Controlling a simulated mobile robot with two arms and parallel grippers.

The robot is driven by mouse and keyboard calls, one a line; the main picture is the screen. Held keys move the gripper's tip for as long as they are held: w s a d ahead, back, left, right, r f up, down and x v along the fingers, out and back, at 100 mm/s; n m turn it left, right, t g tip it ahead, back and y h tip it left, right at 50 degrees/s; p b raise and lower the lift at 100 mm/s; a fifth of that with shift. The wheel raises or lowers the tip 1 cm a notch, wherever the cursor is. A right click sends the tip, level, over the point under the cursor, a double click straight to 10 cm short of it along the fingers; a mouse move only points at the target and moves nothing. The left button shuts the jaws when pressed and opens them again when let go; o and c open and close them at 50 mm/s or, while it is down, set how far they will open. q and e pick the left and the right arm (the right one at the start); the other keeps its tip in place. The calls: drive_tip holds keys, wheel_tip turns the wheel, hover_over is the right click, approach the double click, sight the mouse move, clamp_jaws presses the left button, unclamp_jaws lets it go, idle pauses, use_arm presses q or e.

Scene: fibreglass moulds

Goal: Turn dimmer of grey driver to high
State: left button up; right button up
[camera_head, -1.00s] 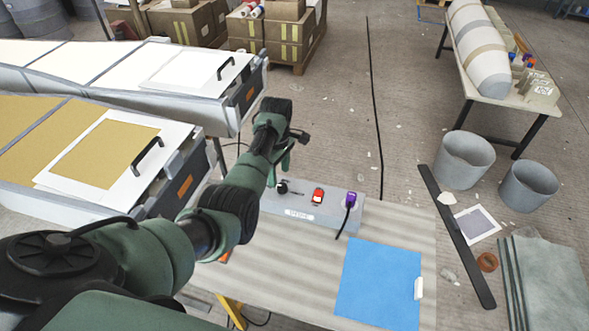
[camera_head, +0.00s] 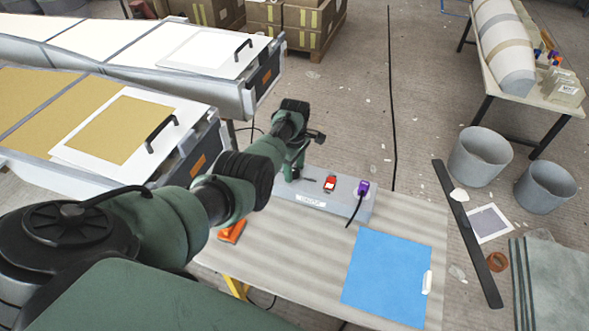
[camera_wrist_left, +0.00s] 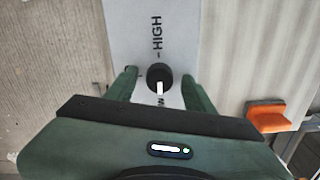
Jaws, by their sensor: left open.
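The grey driver (camera_head: 341,204) is a long grey box at the back edge of the striped table. My left gripper (camera_head: 296,168) reaches down over its left end and hides the dimmer in the head view. The left wrist view shows the dimmer (camera_wrist_left: 160,76), a round black knob with a white pointer line towards the bottom of the picture. The word HIGH is printed above the knob, and a partly hidden mark lies below it. My left gripper (camera_wrist_left: 159,74) is open, with one finger on each side of the knob. My right gripper is not in view.
On the driver are a red switch (camera_head: 330,183) and a purple plug (camera_head: 363,187) with a black cable. A blue sheet (camera_head: 386,277) lies on the table (camera_head: 270,260). An orange object (camera_head: 232,231) sits near the left edge. Long moulds (camera_head: 180,110) stand left.

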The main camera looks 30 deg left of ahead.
use_arm(q)
drive_tip(key=shift+c, duration=0.5)
clamp_jaws()
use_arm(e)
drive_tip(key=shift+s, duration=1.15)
